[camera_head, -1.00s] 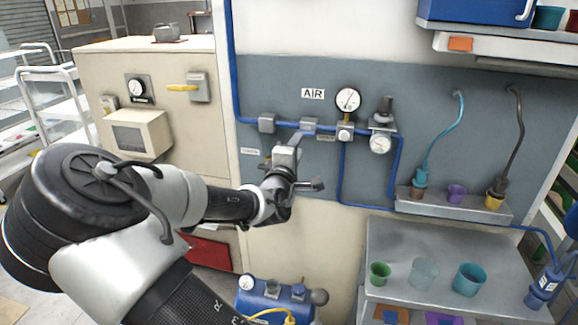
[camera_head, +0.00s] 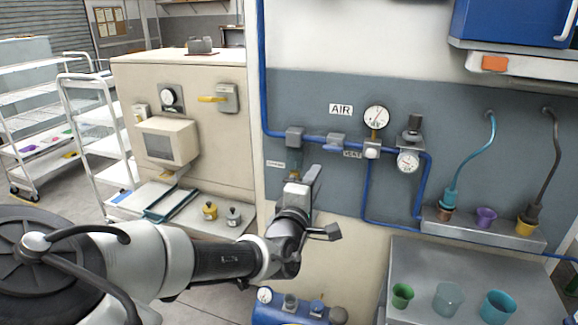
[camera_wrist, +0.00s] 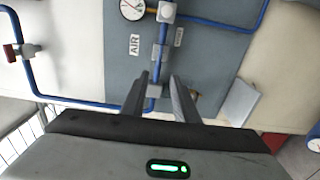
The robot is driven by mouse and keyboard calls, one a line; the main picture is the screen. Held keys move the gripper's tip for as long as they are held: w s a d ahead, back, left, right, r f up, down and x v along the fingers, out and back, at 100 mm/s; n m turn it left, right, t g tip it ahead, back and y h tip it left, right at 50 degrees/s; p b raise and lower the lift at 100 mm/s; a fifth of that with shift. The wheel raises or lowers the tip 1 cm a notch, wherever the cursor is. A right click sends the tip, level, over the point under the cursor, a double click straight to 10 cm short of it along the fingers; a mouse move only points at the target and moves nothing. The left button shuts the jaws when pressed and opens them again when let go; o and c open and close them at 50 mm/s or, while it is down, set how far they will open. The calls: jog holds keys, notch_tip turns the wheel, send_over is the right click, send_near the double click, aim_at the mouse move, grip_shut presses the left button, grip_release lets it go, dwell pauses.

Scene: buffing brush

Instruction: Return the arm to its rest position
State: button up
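My arm reaches in from the lower left in the head view, with my gripper (camera_head: 312,174) in front of the grey wall panel, below the blue air pipe. In the wrist view my gripper (camera_wrist: 160,82) shows two dark fingers with a clear gap between them. Nothing is held between them. The wall panel and blue pipe show beyond the fingers. In the head view the fingers overlap, and their distance from the wall is hard to judge.
The air gauge (camera_head: 376,117) and regulator (camera_head: 408,161) are on the wall to the right. A metal table (camera_head: 455,255) with cups stands lower right. A blue tank (camera_head: 285,310) lies below my gripper. A beige cabinet (camera_head: 185,85) and white cart (camera_head: 100,135) stand left.

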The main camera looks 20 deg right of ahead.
notch_tip(320, 180, down, 11)
jog(key=s+d+m+g+y, duration=0.2)
jog(key=s+m+g, duration=0.1)
jog(key=m+g, duration=0.15)
jog(key=s+a+f+m+g+y, duration=0.4)
jog(key=s+a+y, duration=0.15)
jog(key=a, duration=0.25)
jog(key=s+a+r+m+y, duration=0.1)
jog(key=s+a+r+y, duration=0.4)
jog(key=s+r, duration=0.45)
jog(key=s+d+r+m+h, duration=0.2)
jog(key=s+r, duration=0.6)
jog(key=shift+s+d+g, duration=0.2)
jog(key=shift+g, duration=0.25)
jog(key=shift+r+h, duration=0.1)
jog(key=shift+h, duration=0.15)
